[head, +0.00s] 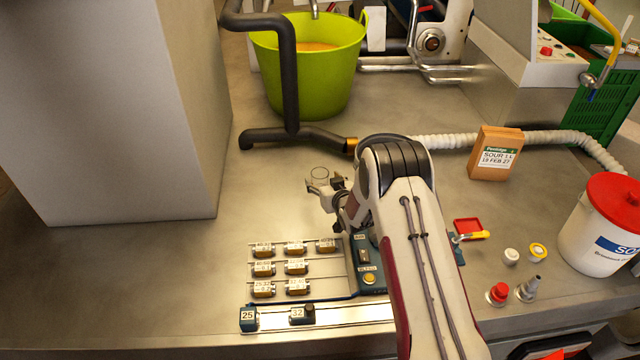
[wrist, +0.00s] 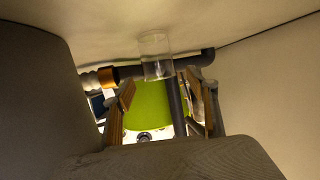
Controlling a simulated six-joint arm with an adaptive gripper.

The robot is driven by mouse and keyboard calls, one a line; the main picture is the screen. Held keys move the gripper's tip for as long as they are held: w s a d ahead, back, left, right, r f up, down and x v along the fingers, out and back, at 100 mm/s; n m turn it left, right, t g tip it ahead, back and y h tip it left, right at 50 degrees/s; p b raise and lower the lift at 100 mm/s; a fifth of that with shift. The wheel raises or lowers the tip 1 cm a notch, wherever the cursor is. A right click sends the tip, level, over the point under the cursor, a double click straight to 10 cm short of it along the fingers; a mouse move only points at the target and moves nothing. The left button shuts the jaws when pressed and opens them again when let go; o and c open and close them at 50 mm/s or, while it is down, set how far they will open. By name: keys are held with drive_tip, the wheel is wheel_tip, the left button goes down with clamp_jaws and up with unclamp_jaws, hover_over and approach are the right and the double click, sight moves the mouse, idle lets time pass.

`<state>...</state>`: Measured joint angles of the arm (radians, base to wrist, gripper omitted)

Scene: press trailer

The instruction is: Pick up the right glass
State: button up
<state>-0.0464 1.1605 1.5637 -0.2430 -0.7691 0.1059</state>
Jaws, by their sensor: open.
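One clear glass (head: 320,173) stands on the steel worktop, partly hidden behind my gripper (head: 327,188) in the head view. The wrist view is upside down and shows the glass (wrist: 155,54) lined up with the gap between the fingers. My gripper (wrist: 157,88) is open and empty, with its wood-coloured pads on either side of that gap. The glass appears just beyond the fingertips; I cannot tell whether they overlap it. I see no second glass.
A rack of small labelled blocks (head: 295,270) lies in front of my gripper. A dark pipe (head: 289,90) and a green tub (head: 310,85) stand behind. A carton (head: 495,153) and a red-lidded bucket (head: 600,225) are at right. The worktop left of the glass is clear.

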drive_tip(key=shift+w, duration=0.1)
drive_tip(key=shift+w+a+f, duration=0.2)
drive_tip(key=shift+w+f, duration=0.7)
drive_tip(key=shift+w, duration=0.1)
drive_tip(key=shift+x, duration=1.25)
drive_tip(key=c, duration=1.3)
